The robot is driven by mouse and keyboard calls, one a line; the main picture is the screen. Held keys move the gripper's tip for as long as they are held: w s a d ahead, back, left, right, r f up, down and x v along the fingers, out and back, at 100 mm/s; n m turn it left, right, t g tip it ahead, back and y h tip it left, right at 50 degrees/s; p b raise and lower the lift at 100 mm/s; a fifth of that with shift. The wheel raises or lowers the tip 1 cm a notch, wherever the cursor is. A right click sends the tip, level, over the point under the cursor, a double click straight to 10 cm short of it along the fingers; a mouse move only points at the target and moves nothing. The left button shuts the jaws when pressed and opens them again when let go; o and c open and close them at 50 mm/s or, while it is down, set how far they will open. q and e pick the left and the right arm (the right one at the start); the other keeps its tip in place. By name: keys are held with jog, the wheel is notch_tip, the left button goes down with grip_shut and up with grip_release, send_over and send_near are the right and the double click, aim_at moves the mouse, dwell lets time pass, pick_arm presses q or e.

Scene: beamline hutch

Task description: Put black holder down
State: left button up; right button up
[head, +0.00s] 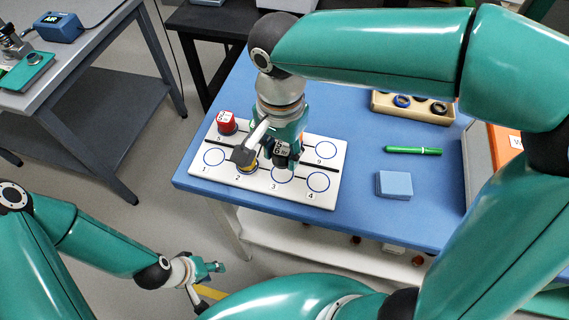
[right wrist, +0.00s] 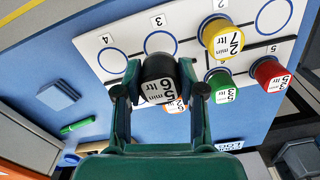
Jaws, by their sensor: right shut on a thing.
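In the head view the black holder (head: 281,153) is over the white numbered board (head: 215,182), near circle 3. I cannot tell whether it touches the board. The yellow holder (right wrist: 222,37) stands at circle 2. The red holder (right wrist: 271,74) and green holder (right wrist: 221,87) stand in the other row. An orange-edged holder (right wrist: 177,104) is partly hidden behind the black one. My left gripper (head: 206,268) hangs low, off the table; its opening is unclear.
Circles 1, 3, 4 and 9 look empty. A blue pad (head: 394,184), a green pen (head: 413,150) and a wooden rack (head: 385,110) with rings lie right of the board on the blue table (head: 355,215). A grey bench (head: 90,40) stands at left.

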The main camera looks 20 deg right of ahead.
aim_at(282, 174)
jog(key=shift+f, duration=2.35)
jog(key=shift+f+b, duration=0.1)
jog(key=shift+b, duration=0.2)
jog(key=o, duration=1.2)
jog(key=shift+c, duration=0.2)
notch_tip(282, 174, up, 12)
jog(key=shift+r+p, duration=0.1)
jog(key=shift+p, duration=0.75)
